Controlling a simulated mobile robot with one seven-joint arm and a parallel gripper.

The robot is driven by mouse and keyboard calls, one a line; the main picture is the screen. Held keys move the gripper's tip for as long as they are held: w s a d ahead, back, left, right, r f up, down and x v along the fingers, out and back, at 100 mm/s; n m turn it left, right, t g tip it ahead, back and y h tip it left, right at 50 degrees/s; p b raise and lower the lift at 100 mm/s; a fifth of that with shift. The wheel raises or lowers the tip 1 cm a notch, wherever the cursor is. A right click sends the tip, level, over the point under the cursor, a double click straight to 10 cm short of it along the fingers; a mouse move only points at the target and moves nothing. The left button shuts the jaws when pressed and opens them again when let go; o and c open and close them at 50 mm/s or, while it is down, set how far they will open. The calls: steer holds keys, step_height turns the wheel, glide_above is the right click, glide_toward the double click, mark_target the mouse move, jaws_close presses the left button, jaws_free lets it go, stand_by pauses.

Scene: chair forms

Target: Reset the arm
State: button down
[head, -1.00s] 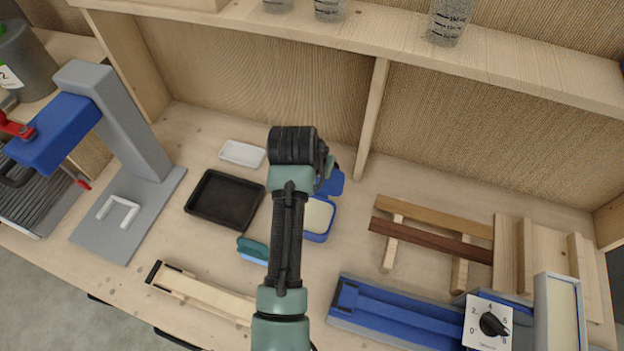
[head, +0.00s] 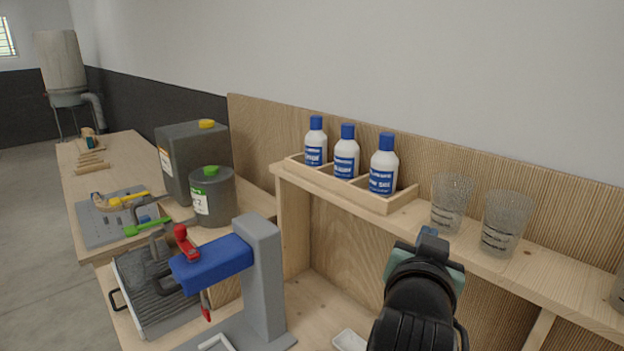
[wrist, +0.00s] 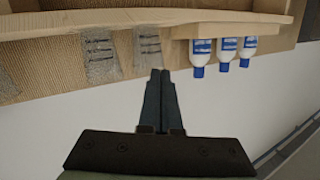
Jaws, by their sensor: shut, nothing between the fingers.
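My gripper (wrist: 160,76) is shut and empty; in the wrist view its two dark fingers lie together. In the head view my gripper (head: 430,234) shows at the lower right, in front of the shelf, with my black arm link below it. The wrist view appears upside down, with the shelf (wrist: 60,30) along the top.
Three white bottles (head: 346,158) with blue caps stand in a wooden rack (head: 330,182) on the shelf, beside measuring glasses (head: 451,200). A blue and grey press (head: 262,270) stands at the left, near grey canisters (head: 195,150). Open floor (head: 25,220) lies far left.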

steer(key=s+a+r+n+t+y+b, duration=0.1)
steer(key=s+a+r+t, duration=0.3)
steer(key=r, duration=0.4)
steer(key=s+a+r+n+t+y, duration=0.3)
steer(key=s+a+r+t, duration=0.1)
steer(key=s+a+r, duration=0.3)
steer(key=s+a+r+n+t+y+b, duration=0.1)
steer(key=s+a+r+t, duration=0.3)
steer(key=r, duration=0.6)
steer(key=s+a+n+y, duration=0.1)
steer(key=s, duration=0.1)
steer(key=shift+s+a+r+n+t+y+b, duration=0.25)
steer(key=shift+s+n+t+y+b, duration=0.05)
steer(key=shift+a, duration=0.1)
